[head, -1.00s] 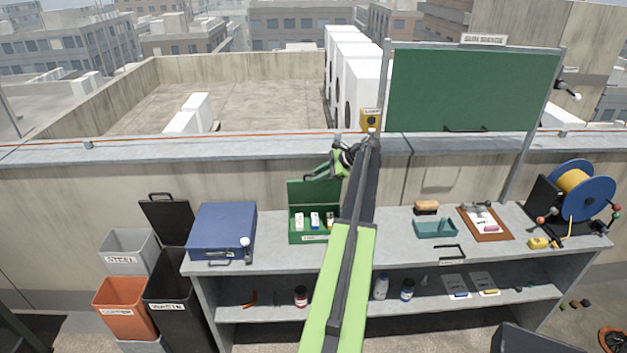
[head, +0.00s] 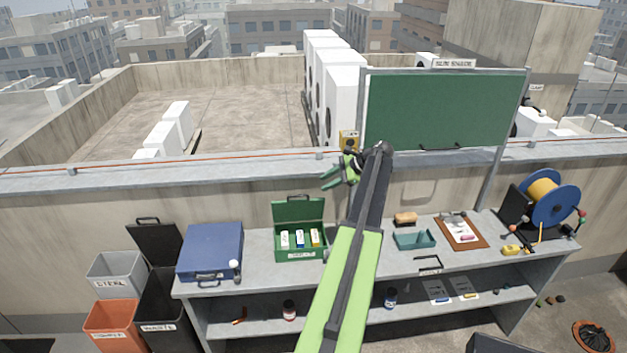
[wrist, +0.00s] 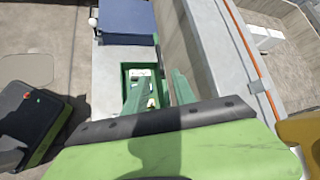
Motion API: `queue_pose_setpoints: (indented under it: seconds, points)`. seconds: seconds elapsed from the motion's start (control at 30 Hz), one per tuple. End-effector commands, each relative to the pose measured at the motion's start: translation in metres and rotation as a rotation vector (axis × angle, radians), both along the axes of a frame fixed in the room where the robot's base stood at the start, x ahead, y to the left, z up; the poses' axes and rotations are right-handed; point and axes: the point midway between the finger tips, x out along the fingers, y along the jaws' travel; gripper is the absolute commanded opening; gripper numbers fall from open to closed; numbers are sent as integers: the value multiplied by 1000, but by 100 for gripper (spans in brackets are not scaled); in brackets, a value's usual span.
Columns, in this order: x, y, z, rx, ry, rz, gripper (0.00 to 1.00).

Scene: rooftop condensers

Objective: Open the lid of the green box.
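The green box (head: 300,255) stands on the bench, right of the blue case. Its lid (head: 299,210) is raised and upright at the back, with a dark handle on its top edge. Small labelled packs show inside. My gripper (head: 334,178) is in the air above and to the right of the lid, apart from it. Its green fingers are spread and nothing is between them. In the wrist view the green box (wrist: 124,73) lies beyond my two fingers (wrist: 158,92), which stand apart and partly cover it.
A closed blue case (head: 211,250) stands left of the box. A teal tray (head: 414,240), a brush (head: 405,218), a clipboard (head: 460,231) and a cable reel (head: 553,198) are to the right. The parapet wall (head: 240,163) runs behind.

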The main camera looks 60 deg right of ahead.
Motion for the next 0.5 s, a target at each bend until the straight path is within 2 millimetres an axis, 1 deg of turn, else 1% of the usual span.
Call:
queue_pose_setpoints:
  seconds: [0.03,0.13,0.3,0.5]
  points:
    - [-9,-2,13,-1,0,-2,32]
    - [-19,-3,20,-1,0,-1,32]
    - [-27,-4,22,0,0,0,32]
    - [-27,-4,21,-1,0,1,32]
